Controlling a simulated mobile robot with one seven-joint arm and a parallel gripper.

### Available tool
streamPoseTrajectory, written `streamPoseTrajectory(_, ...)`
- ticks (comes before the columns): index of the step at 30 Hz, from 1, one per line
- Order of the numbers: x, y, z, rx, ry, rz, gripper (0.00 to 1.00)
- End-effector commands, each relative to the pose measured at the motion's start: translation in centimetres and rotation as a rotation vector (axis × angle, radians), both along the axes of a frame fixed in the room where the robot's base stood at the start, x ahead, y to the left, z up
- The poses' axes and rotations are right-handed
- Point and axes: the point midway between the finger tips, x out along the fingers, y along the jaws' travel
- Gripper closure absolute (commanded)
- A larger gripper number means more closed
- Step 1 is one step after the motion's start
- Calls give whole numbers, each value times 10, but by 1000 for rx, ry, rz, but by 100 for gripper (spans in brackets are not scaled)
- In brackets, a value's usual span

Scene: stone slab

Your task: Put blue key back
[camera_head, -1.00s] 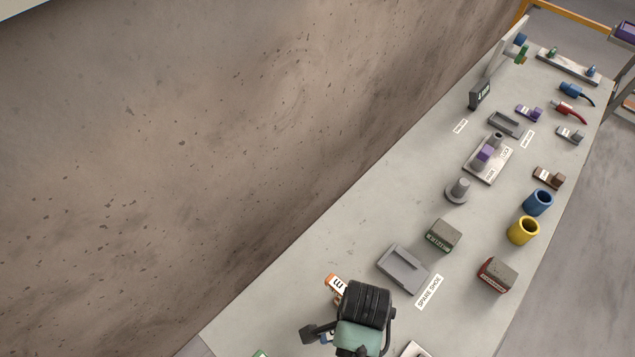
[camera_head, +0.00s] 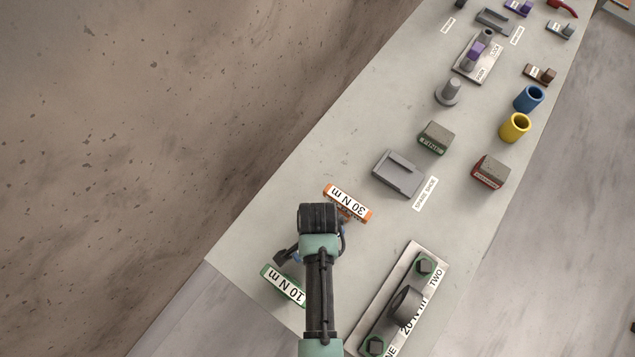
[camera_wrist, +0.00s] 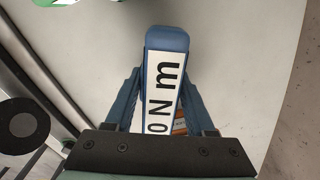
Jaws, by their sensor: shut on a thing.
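The blue key (camera_wrist: 168,38) fills the middle of the wrist view, with a white label reading "0 N m" in part. My gripper (camera_wrist: 163,100) is shut on it, one finger on each side. In the head view my arm hides most of the gripper and key. An orange key (camera_head: 347,202) labelled "30 N m" lies just beyond my wrist. A green key (camera_head: 284,285) labelled "10 N m" lies to the left of my forearm. A plate (camera_head: 428,248) marked "20 N m", "ONE" and "TWO" lies to the right, with two green-ringed bolts and a grey knob.
A grey shoe (camera_head: 397,174) with a "SPARE SHOE" label, a green-based block (camera_head: 436,138) and a red-based block (camera_head: 490,171) stand farther along the slab. Yellow (camera_head: 515,128) and blue (camera_head: 529,98) cups stand beyond. A stone wall (camera_head: 180,110) borders the left.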

Motion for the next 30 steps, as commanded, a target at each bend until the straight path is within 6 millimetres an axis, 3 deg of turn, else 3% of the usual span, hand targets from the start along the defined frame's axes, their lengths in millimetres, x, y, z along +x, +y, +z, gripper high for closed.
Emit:
streamPoseTrajectory(4, 1, 0, -11, 0, -4, 0, 100)
streamPoseTrajectory(16, 1, 0, -17, 0, -2, 0, 100)
streamPoseTrajectory(17, 0, 0, -16, 0, -1, 0, 42)
streamPoseTrajectory(18, 0, 0, -16, 0, -1, 0, 34)
streamPoseTrajectory(21, 0, 0, -16, 0, -1, 0, 16)
streamPoseTrajectory(30, 0, 0, -15, 0, -1, 0, 15)
